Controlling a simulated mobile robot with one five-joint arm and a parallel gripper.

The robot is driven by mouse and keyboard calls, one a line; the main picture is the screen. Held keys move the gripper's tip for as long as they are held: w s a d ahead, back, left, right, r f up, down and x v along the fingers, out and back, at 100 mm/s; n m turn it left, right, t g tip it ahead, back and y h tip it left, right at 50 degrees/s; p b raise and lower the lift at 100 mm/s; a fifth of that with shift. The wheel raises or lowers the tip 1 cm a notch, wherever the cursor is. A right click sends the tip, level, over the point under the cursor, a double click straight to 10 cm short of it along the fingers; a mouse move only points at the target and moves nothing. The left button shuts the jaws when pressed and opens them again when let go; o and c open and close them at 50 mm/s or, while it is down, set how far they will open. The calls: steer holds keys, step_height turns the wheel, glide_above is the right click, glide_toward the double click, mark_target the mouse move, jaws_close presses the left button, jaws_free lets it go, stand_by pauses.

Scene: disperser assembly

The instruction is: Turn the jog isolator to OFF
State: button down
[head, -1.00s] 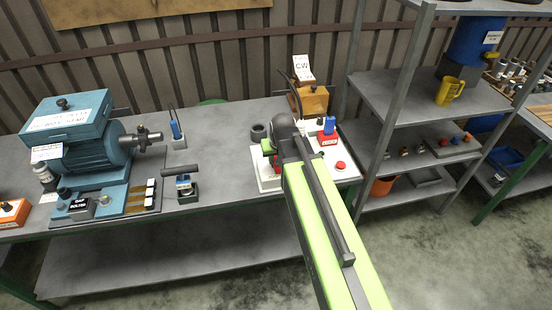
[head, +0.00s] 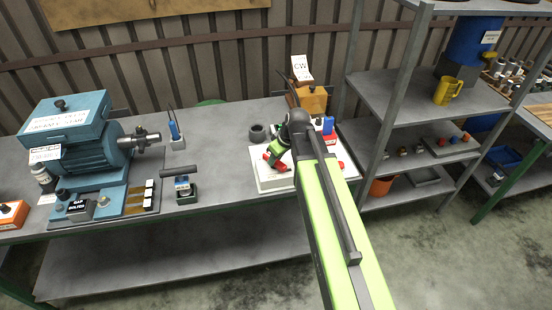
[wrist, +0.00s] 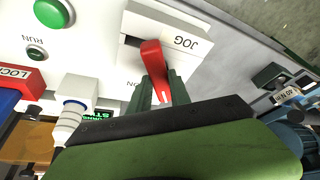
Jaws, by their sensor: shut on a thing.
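The jog isolator shows in the wrist view as a white box with a JOG label and a red handle (wrist: 154,62). An ON marking is partly visible beside the handle; no OFF marking is readable. My gripper (wrist: 160,88) has its dark green fingers on either side of the handle's lower end and is shut on it. In the head view the red handle (head: 267,157) sits at the left of the white control panel (head: 272,184), with my gripper (head: 276,157) at it. My arm hides part of the panel.
In the wrist view, a green RUN button (wrist: 54,13), a smaller green RUN lamp (wrist: 36,53) and a red LOCK block (wrist: 20,78) are close by. A black ring (head: 257,132) and an orange box (head: 311,100) stand behind the panel. Shelves (head: 420,135) stand to the right.

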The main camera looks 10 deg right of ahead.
steer(key=n+g, duration=0.1)
steer(key=n, duration=0.2)
steer(key=n+g+y, duration=0.1)
steer(key=n, duration=0.2)
steer(key=shift+w+d, duration=0.2)
steer(key=n+g, duration=0.1)
steer(key=n, duration=0.4)
steer(key=shift+g+y, duration=0.4)
steer(key=shift+n, duration=0.3)
steer(key=c, duration=1.2)
jaws_free()
steer(key=shift+r, duration=0.1)
steer(key=p+v, duration=1.6)
steer(key=v, duration=0.1)
steer(key=shift+d, duration=0.1)
